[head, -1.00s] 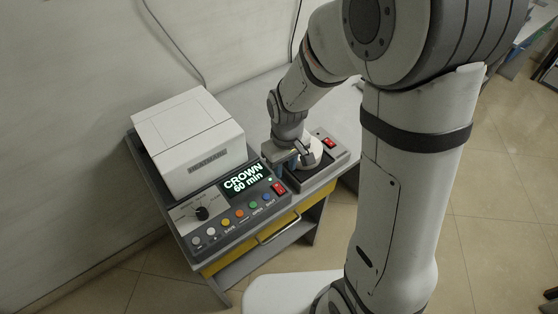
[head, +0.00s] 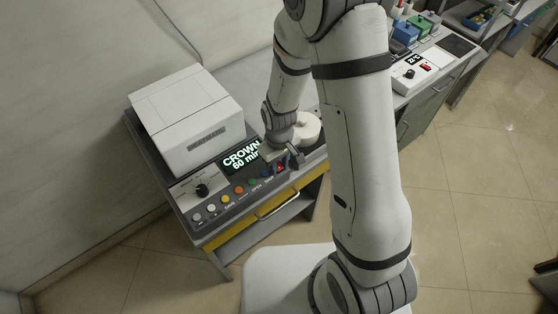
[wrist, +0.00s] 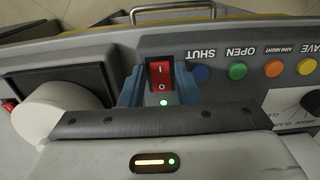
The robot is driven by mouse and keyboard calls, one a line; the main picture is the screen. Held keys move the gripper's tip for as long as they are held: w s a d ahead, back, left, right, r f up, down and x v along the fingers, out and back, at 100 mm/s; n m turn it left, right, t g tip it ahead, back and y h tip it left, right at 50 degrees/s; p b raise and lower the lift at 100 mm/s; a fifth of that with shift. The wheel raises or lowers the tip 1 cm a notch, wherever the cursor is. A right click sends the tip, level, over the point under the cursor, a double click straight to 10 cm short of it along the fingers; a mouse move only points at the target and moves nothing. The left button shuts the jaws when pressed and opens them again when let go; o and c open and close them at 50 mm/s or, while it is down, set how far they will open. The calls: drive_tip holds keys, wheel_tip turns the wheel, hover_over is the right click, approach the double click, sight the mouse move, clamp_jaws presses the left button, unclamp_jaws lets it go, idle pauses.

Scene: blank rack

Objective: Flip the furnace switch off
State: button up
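The furnace (head: 190,118) is a white box on a grey control panel (head: 215,212), with a lit display reading "CROWN 60 min". Its red rocker switch (head: 280,168) is at the panel's right end, partly hidden by my gripper (head: 284,158) in the head view. In the wrist view the switch (wrist: 161,75) shows clearly, marked I and O, with a small green light beside it. My gripper's blue fingers (wrist: 159,85) are apart, one on each side of the switch, with nothing held between them. I cannot tell whether they touch the panel.
Several coloured buttons (head: 238,190) and a black dial (head: 202,190) lie left of the switch. A drawer handle (head: 278,204) is below.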

clamp_jaws()
drive_tip(key=shift+w+a+r+g+h+p, duration=0.15)
drive_tip(key=shift+g+h+p, duration=0.15)
drive_tip(key=shift+g+p, duration=0.25)
drive_tip(key=shift+w+a+g+h, duration=0.1)
drive_tip(key=shift+w+g+h, duration=0.1)
drive_tip(key=shift+g+h, duration=0.4)
unclamp_jaws()
